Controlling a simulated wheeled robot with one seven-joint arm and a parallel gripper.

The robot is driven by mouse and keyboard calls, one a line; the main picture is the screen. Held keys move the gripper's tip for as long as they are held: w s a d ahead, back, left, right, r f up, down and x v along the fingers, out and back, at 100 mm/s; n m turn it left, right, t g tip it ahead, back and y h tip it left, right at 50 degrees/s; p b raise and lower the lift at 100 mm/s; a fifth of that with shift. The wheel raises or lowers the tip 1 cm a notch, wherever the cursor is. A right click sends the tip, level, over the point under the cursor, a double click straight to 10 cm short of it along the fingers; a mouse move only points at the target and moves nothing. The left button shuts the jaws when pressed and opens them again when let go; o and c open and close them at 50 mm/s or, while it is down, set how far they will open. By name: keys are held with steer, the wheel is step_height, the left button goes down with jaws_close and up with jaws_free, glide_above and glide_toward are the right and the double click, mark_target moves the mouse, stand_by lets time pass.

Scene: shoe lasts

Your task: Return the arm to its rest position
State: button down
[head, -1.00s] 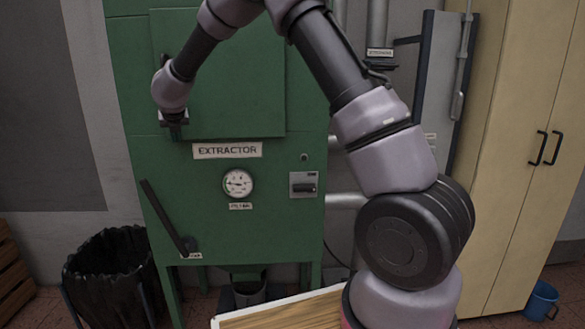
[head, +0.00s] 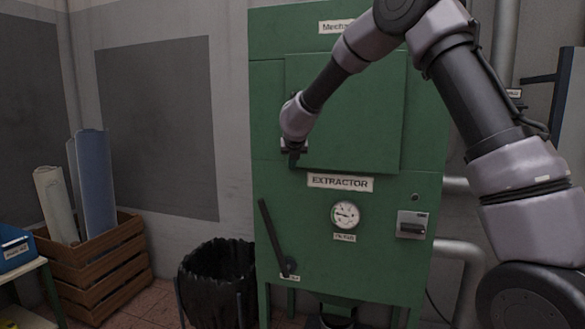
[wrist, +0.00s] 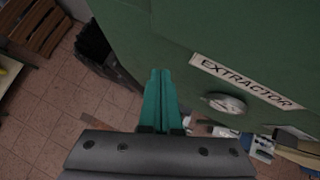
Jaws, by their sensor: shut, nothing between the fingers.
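My gripper (head: 293,158) hangs at the end of my bent arm, in front of the left part of the green extractor cabinet (head: 400,265) in the head view. In the wrist view its teal fingers (wrist: 161,92) are together with nothing between them. They point down toward the tiled floor beside the cabinet. My arm reaches in from the right side of the head view.
The cabinet has a gauge (head: 344,214) and a dark lever (head: 277,238). A black-lined bin (head: 217,275) stands left of it. A wooden crate (head: 100,270) with rolls and a blue box (head: 16,250) are further left. Tiled floor shows between crate and bin.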

steer(key=s+a+r, duration=0.2)
steer(key=s+r, duration=0.3)
steer(key=s+d+r+n+t+y, duration=0.2)
steer(key=s+d+r+n, duration=0.35)
steer(key=r+n, duration=0.3)
steer(key=s+d+r+n+t+y, duration=0.15)
steer(key=s+d+r+n, duration=0.25)
steer(key=d+r+n, duration=0.45)
steer(key=s+d+f+n+g, duration=0.1)
steer(key=s+d+f+n, duration=0.2)
steer(key=s, duration=0.5)
steer(key=s+d+f+n+g+h, duration=0.1)
steer(key=s+d+f+n+g, duration=0.1)
steer(key=s+d+n, duration=0.4)
steer(key=s+d+f+n+g+h, duration=0.1)
steer(key=s+d+f+n, duration=0.3)
steer(key=s, duration=0.8)
steer(key=d+g, duration=0.1)
steer(key=d, duration=0.1)
steer(key=shift+d+f+n, duration=0.2)
steer(key=shift+d+n, duration=0.1)
steer(key=shift+g, duration=0.25)
